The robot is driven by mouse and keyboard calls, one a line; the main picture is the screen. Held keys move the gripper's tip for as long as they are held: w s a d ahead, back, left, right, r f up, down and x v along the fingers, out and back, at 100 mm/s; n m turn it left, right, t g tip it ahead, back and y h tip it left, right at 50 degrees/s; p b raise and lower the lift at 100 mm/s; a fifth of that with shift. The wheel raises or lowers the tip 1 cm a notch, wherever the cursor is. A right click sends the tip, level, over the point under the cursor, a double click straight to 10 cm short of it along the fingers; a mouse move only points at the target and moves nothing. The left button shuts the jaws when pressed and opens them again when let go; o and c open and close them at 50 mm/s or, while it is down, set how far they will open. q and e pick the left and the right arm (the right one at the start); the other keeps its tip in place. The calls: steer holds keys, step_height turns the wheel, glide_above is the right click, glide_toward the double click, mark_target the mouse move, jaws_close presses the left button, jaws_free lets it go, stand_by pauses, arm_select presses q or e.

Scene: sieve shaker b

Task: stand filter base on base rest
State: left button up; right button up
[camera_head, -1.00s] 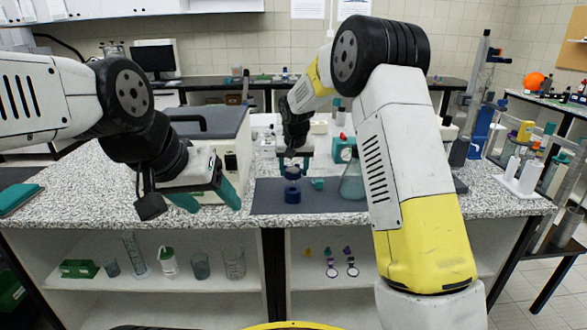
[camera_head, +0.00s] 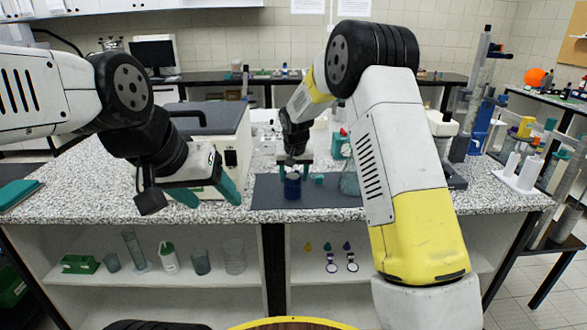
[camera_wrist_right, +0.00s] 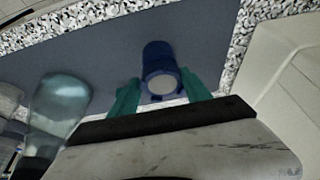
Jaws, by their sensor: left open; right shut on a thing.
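My right gripper (camera_head: 293,171) is low over the dark mat, its green fingers pointing down. It is shut on the filter base, a blue round piece with a pale disc face (camera_wrist_right: 161,86), seen between the fingertips in the right wrist view. The dark blue base rest (camera_head: 292,190) stands on the mat directly below the fingers. The two blue parts overlap in sight, so I cannot tell whether they touch. My left gripper (camera_head: 208,193) is open and empty, over the counter's front left of the mat.
The dark mat (camera_head: 335,200) lies near the counter's front edge. A small teal piece (camera_head: 318,179) and a glass flask (camera_head: 349,181) stand right of the base rest; the flask also shows in the right wrist view (camera_wrist_right: 58,105). A large grey-lidded box (camera_head: 235,155) stands behind my left gripper.

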steer(key=shift+f, duration=0.6)
stand_by(0.6)
steer(key=o, duration=1.5)
steer(key=s+d+r+y, duration=0.1)
steer(key=s+d+r, duration=0.3)
steer(key=s+r, duration=0.45)
steer(key=s+d+r, duration=0.4)
steer(key=s+r, duration=0.3)
steer(key=r, duration=0.2)
steer(key=s+d+r+t, duration=0.1)
steer(key=s+d, duration=0.2)
steer(key=s, duration=0.9)
steer(key=s+d, duration=0.3)
steer(key=s, duration=0.8)
steer(key=shift+s+r+t+y, duration=0.4)
